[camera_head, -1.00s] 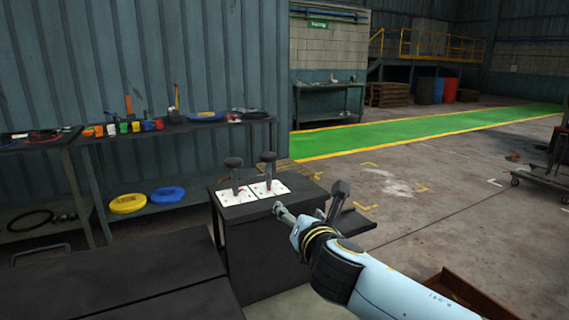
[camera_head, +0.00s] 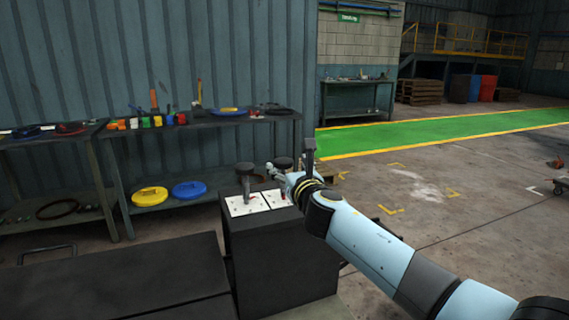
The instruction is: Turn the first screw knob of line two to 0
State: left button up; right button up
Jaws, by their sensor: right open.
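Two dark knobs on stems stand upright on white marked plates on top of a black cabinet (camera_head: 280,262). The left knob (camera_head: 245,169) stands clear on its plate (camera_head: 243,206). The right knob (camera_head: 284,162) is partly hidden behind my right gripper, and so is its plate (camera_head: 276,199). The markings are too small to read, and I cannot tell which knob belongs to line two. My right gripper (camera_head: 272,170) is open, with its tips in front of the right knob; I cannot tell whether they touch. My left gripper is not in view.
A workbench (camera_head: 205,126) with small coloured parts stands behind the cabinet, with a yellow disc (camera_head: 150,196) and a blue disc (camera_head: 189,190) on its lower shelf. A dark flat surface (camera_head: 130,275) lies front left. The floor to the right is mostly clear.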

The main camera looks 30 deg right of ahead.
jog(key=shift+b+x, duration=0.45)
jog(key=shift+x, duration=1.8)
jog(key=c, duration=1.1)
jog(key=shift+c, duration=0.2)
jog(key=shift+n+y, duration=0.3)
jog(key=shift+y, duration=0.2)
